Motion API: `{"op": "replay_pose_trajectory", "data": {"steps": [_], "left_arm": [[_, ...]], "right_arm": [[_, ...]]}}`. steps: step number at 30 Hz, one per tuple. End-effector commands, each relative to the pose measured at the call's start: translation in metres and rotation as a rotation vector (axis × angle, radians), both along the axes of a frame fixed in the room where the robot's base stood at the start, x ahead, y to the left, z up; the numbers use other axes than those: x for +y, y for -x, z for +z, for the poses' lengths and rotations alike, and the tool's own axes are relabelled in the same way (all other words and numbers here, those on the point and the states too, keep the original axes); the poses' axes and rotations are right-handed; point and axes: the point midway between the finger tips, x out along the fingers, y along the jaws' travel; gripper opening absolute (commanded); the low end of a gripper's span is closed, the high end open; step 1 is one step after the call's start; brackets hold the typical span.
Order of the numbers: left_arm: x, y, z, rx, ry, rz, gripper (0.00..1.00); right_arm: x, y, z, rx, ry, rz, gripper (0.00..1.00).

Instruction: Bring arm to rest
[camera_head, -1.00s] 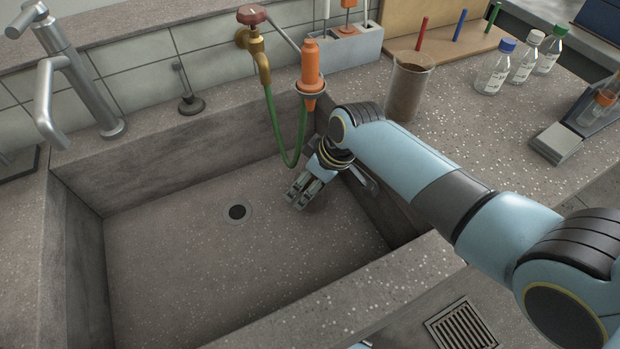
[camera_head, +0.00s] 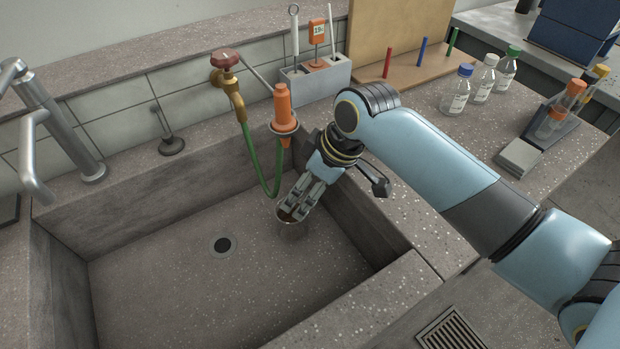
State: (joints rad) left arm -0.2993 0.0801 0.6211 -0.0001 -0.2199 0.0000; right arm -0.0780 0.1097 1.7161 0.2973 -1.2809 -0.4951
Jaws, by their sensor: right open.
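My right arm comes in from the right and reaches over the sink's right wall. My right gripper (camera_head: 292,210) points down into the sink near its back right corner, with its fingers apart. A small round, brownish thing with a thin pale rim (camera_head: 286,221) shows at the fingertips. The fingers partly cover it, and I cannot tell what it is or whether they touch it. My left gripper is out of view.
A brass tap (camera_head: 231,95) with a green hose and an orange funnel-shaped holder (camera_head: 283,108) stand close behind the gripper. Capped bottles (camera_head: 457,90) and a tube rack (camera_head: 553,125) stand on the right bench.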

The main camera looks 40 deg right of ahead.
Motion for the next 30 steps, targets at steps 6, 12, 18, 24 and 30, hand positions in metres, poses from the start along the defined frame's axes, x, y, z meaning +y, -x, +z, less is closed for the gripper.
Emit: {"op": "replay_pose_trajectory", "data": {"steps": [6,12,18,24,30], "left_arm": [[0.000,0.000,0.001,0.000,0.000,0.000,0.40],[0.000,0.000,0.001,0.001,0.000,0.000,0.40],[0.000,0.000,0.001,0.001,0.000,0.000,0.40],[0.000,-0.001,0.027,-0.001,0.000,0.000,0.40],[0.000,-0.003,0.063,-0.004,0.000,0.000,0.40]], "right_arm": [[-0.001,0.002,0.005,0.001,0.001,0.001,0.89],[-0.001,0.002,0.005,0.001,0.001,0.001,0.89],[-0.001,0.002,0.005,0.001,0.001,0.001,0.89],[-0.001,0.001,0.033,-0.004,0.001,0.001,0.89],[-0.001,0.000,0.070,-0.007,0.000,0.001,0.89]]}}
